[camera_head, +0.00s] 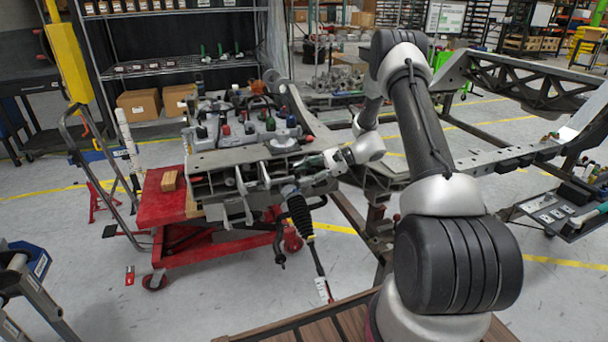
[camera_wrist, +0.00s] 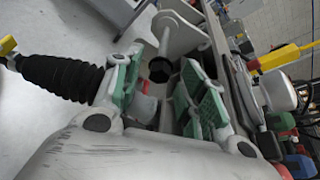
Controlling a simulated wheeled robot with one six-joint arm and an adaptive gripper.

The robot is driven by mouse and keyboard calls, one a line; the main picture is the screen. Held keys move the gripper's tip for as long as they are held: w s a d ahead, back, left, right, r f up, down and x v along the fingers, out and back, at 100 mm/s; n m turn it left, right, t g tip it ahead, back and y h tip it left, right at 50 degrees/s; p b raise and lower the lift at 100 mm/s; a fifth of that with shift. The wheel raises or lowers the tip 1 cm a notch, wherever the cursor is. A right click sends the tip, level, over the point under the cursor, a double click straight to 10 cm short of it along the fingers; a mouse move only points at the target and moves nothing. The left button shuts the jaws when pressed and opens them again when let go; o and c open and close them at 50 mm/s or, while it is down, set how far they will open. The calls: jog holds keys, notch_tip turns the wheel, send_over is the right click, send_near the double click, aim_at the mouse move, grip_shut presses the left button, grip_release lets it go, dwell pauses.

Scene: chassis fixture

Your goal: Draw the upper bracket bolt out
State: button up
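In the wrist view a bolt with a dark round head (camera_wrist: 159,70) and a pale shank runs into a light grey bracket plate (camera_wrist: 188,36). My gripper (camera_wrist: 160,64) is open, with a green-padded finger on each side of the bolt head in the picture. Gaps show between the head and both pads, so I see no contact. I cannot tell how deep the head sits between the fingers. In the head view my gripper (camera_head: 322,162) is at the right end of the grey chassis fixture (camera_head: 222,160); the bolt is too small to make out there.
A black ribbed boot (camera_wrist: 58,74) is close to the left finger; it also shows in the head view (camera_head: 298,212) with a rod hanging down. The fixture sits on a red cart (camera_head: 160,205). A dark chassis frame (camera_head: 480,160) stands to the right.

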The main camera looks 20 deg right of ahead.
jog(key=v, duration=1.2)
